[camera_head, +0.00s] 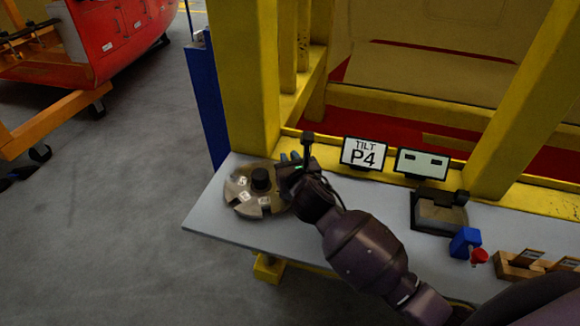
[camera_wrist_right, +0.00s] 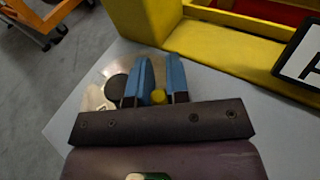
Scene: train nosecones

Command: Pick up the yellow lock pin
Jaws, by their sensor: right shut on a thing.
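The yellow lock pin (camera_wrist_right: 159,97) shows in the right wrist view as a small round yellow end between the blue fingers. My right gripper (camera_wrist_right: 162,75) is shut on it. In the head view my right gripper (camera_head: 288,160) is at the right side of a round metal disc (camera_head: 240,203), low over the table. The pin is hidden there. The disc has a black knob (camera_head: 261,180) in its middle and white labels. The rest of the pin is hidden by the fingers and the dark gripper body. My left gripper is not in view.
The grey table (camera_head: 240,240) has bare room in front of the disc. A blue block with a red knob (camera_head: 466,243) and wooden holders (camera_head: 520,265) sit to the right. Yellow posts (camera_head: 243,80) rise behind.

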